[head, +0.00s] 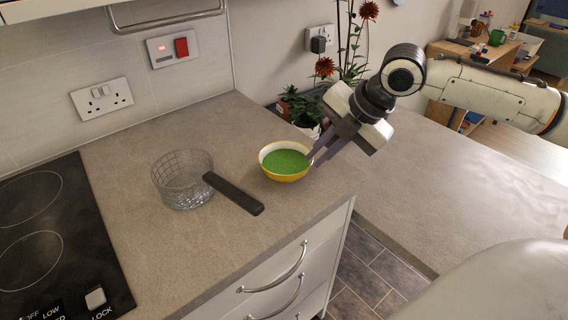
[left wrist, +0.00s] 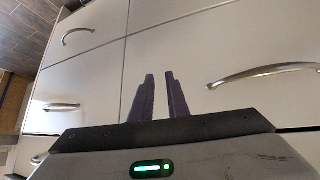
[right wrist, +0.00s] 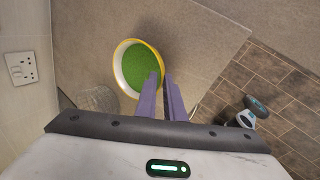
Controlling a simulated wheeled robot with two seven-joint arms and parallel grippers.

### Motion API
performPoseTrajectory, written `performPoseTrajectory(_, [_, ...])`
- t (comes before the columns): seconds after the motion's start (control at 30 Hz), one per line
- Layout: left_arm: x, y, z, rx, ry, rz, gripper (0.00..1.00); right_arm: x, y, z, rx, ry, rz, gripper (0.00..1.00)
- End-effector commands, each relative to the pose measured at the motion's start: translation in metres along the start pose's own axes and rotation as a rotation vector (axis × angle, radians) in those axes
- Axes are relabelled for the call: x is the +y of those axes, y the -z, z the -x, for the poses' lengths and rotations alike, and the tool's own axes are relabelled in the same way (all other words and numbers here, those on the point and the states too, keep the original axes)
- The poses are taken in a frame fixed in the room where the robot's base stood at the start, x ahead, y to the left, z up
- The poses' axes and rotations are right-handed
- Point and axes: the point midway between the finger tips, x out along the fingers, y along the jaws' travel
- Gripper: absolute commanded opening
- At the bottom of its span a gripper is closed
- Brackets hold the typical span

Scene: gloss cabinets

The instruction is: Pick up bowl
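A bowl (head: 285,176) with a yellow outside, a white inside and green contents stands upright on the grey-brown counter. It also shows in the right wrist view (right wrist: 133,70). My right gripper (head: 312,160) reaches down from the right to the bowl's right rim. In the right wrist view its two purple fingers (right wrist: 161,76) are a little apart, one over the bowl's edge and one just outside it. Contact with the rim cannot be made out. My left gripper (left wrist: 160,74) is open and empty in front of white drawers; it is not in the head view.
A clear glass bowl (head: 183,188) and a dark elongated object (head: 233,194) lie left of the bowl. A black hob (head: 50,240) is at the far left. Potted flowers (head: 305,108) stand behind. The counter (head: 225,255) in front is clear.

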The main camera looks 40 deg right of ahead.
Motion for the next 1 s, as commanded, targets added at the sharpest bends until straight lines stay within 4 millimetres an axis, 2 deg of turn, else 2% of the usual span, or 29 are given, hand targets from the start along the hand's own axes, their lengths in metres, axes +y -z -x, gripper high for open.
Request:
performPoseTrajectory(0.17, [0.001,-0.001,0.001,-0.002,-0.001,0.000,0.15,0.000,0.003,-0.014,0.003,0.000,0.001,0.09])
performPoseTrajectory(0.4, [0.001,0.001,0.001,0.002,-0.001,-0.001,0.15,-0.001,0.009,-0.049,0.002,0.000,-0.001,0.09])
performPoseTrajectory(0.5, [0.000,0.005,0.000,0.008,-0.001,-0.002,0.15,-0.001,0.008,-0.057,0.001,0.000,-0.001,0.09])
performPoseTrajectory(0.73, [-0.001,0.011,-0.002,0.019,0.000,-0.003,0.15,-0.001,0.008,-0.058,-0.001,0.000,0.000,0.09])
performPoseTrajectory(0.8, [-0.001,0.011,-0.002,0.019,0.000,-0.003,0.15,-0.001,0.008,-0.058,-0.001,0.000,0.000,0.00])
performPoseTrajectory(1.0, [-0.001,0.010,-0.001,0.018,0.000,-0.003,0.15,0.000,0.008,-0.057,-0.001,-0.003,0.000,0.00])
